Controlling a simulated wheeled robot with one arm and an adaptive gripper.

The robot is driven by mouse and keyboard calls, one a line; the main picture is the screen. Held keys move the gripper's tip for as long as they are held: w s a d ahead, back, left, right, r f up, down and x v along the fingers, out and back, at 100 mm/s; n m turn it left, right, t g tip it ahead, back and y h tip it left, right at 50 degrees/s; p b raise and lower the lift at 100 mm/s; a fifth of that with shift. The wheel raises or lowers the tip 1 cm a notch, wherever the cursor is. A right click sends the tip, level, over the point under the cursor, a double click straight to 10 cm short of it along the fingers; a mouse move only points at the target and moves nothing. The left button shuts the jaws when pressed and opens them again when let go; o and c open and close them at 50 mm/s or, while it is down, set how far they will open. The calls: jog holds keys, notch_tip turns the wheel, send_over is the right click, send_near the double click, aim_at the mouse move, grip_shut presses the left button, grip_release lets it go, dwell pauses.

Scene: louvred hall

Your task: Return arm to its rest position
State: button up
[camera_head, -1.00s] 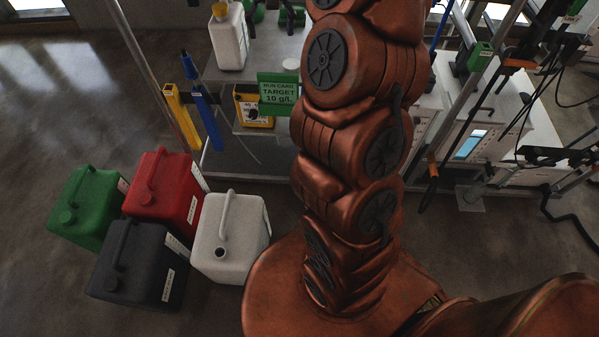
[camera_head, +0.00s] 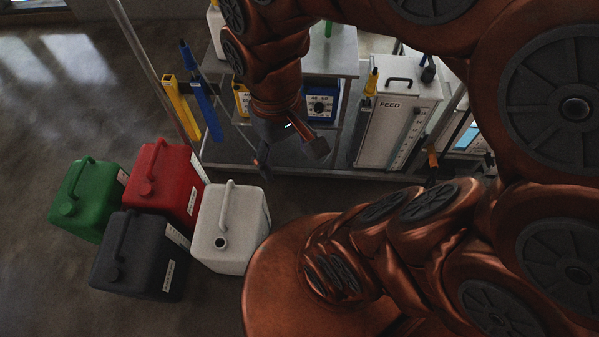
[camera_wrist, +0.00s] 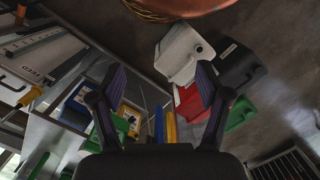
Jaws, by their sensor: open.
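My gripper (camera_head: 291,158) hangs at the end of my copper-coloured arm in the head view, in front of the metal bench. In the wrist view my gripper (camera_wrist: 163,90) shows two dark fingers spread wide apart with nothing between them. It is open and empty. In the head view the arm bends from the right across the top and comes down toward the bench. It hides part of the bench top and the things on it.
Green (camera_head: 88,199), red (camera_head: 162,185), black (camera_head: 138,258) and white (camera_head: 229,228) canisters stand on the floor at left. A white FEED unit (camera_head: 397,115) stands right of the gripper. The metal bench frame (camera_head: 330,171) runs behind it. Floor at far left is clear.

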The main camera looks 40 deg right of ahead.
jog(key=s, duration=0.1)
jog(key=s+f, duration=0.1)
jog(key=s, duration=0.1)
jog(key=shift+s+f, duration=0.35)
jog(key=shift+r, duration=0.1)
notch_tip(320, 180, up, 6)
jog(key=p, duration=0.6)
